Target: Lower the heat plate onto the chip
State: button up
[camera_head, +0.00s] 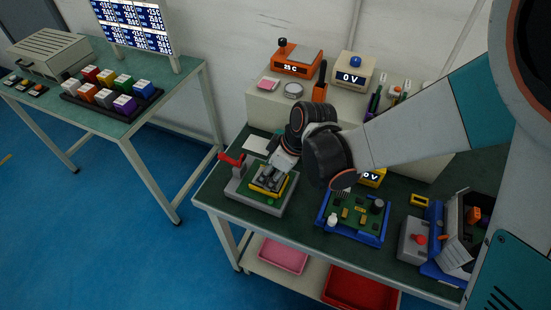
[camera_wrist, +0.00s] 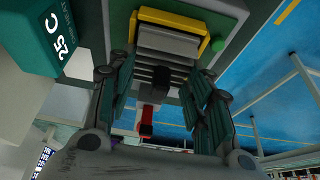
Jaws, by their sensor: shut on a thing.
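My gripper (camera_head: 272,177) is over the test fixture (camera_head: 237,187), at the left of the middle bench. In the wrist view my gripper (camera_wrist: 160,75) has its fingers on both sides of a dark, finned grey block, which looks like the heat plate (camera_wrist: 168,52). It is shut on this block. The block sits within or just over the yellow frame (camera_wrist: 188,24) on the fixture's green board (camera_head: 268,201). I cannot tell whether it touches what is below. The chip is hidden under the block and gripper. A red lever (camera_head: 232,160) stands on the fixture.
A blue-framed circuit board (camera_head: 353,218) lies to the right of the fixture. An orange unit (camera_head: 297,59) reading 25 C and a cream unit (camera_head: 353,75) reading 0 V stand on the rear shelf. A tray of coloured blocks (camera_head: 110,99) is on the left table.

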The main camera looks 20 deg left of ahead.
jog(key=shift+f, duration=0.2)
dwell(0.4)
jog(key=o, duration=1.3)
jog(key=shift+o, duration=0.2)
jog(key=shift+r, duration=0.1)
